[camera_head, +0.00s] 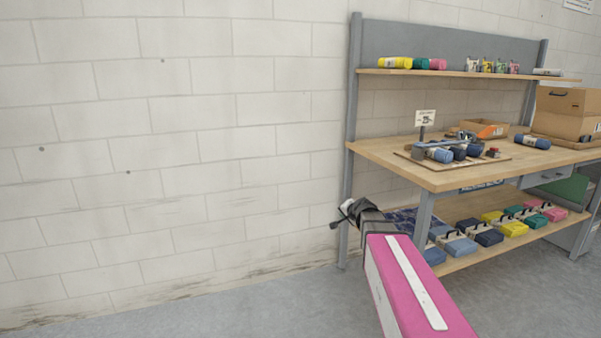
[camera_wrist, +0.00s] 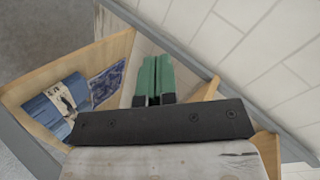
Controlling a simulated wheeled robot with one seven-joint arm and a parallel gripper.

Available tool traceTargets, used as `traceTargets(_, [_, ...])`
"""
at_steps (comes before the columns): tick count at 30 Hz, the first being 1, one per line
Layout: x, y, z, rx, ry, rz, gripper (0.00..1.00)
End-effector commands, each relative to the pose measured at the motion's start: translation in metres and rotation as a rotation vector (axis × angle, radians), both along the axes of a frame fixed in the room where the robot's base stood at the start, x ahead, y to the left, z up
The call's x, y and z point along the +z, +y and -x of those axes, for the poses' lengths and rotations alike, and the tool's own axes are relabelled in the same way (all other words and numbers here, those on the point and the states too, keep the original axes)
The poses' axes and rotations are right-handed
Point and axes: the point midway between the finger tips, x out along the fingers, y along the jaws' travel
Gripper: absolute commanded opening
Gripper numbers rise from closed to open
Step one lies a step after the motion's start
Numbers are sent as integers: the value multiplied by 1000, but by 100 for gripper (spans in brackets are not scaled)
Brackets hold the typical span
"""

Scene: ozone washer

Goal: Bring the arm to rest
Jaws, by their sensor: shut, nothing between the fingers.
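My arm reaches forward from the lower right of the head view, with a pink and white link. My gripper (camera_head: 346,212) is at its far end, in front of the brick wall and just left of the workbench (camera_head: 438,180). In the wrist view my gripper (camera_wrist: 155,62) shows two green fingers side by side, shut with nothing between them. The gripper is apart from the bench top in the head view. Part of the wrist is hidden behind the pink link.
The bench's lower shelf (camera_head: 480,255) holds several coloured bundles. A blue bundle (camera_wrist: 58,102) and a blue patterned piece (camera_wrist: 106,84) lie on wood in the wrist view. Cardboard boxes (camera_head: 565,112) stand on the bench top. The floor at left (camera_head: 240,318) is clear.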

Motion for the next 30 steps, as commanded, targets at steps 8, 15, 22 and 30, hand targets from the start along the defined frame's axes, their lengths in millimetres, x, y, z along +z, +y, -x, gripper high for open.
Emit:
traceTargets(8, [-110,15,150,356,406,363,0])
traceTargets(15, [-154,-1,253,579,706,573,0])
traceTargets(22, [-161,-8,281,642,798,632,0])
traceTargets(30, [-161,-8,280,640,797,630,0])
